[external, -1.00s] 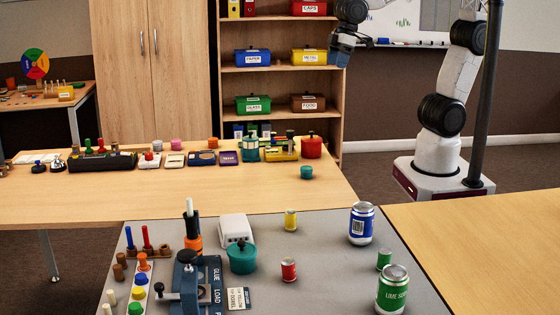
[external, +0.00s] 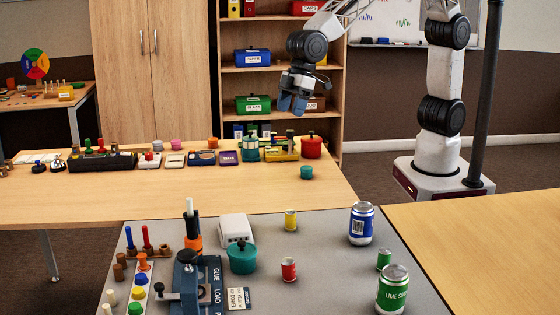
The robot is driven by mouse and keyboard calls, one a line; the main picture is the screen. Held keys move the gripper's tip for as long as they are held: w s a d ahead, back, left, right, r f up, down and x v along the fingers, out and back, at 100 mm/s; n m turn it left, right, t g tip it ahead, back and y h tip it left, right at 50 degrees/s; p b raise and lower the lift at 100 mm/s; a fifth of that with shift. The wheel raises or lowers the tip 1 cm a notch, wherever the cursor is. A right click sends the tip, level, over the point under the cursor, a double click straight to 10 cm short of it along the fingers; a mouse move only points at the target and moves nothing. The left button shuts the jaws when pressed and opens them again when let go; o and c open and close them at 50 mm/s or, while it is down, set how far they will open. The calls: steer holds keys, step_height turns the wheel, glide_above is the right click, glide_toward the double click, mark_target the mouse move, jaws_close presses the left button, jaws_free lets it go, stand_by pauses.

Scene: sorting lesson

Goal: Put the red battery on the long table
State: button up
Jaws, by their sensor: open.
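The red battery (external: 289,269), a small red cylinder with pale ends, stands upright on the grey table top (external: 330,290) in the foreground. The long table (external: 120,210) appears to be the light wooden one running across behind the grey top, with a row of objects along its far side. My gripper (external: 292,108) is open and empty, pointing down in the air before the shelves, well above and behind the battery.
A yellow battery (external: 290,220) and a green battery (external: 384,259) stand near the red one. A blue can (external: 361,224), a green can (external: 392,289) and a teal pot (external: 242,258) flank it. The long table's front half is clear.

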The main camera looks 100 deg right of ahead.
steer(key=w+a+f+n, duration=0.1)
steer(key=w+a+f, duration=0.1)
steer(key=a+f, duration=0.45)
steer(key=w+a+f+n, duration=0.1)
steer(key=w+a+f, duration=0.25)
steer(key=a, duration=0.65)
steer(key=n+y, duration=0.1)
glide_toward(289, 268)
steer(key=f, duration=0.1)
steer(key=d+f, duration=0.1)
steer(key=f, duration=0.1)
steer(key=shift+w+d+f, duration=0.25)
steer(key=shift+w+d, duration=0.05)
steer(key=shift+f, duration=0.1)
steer(key=shift+x, duration=1.2)
steer(key=shift+a+x, duration=0.2)
steer(key=shift+x, duration=2.4)
steer(key=c, duration=1.1)
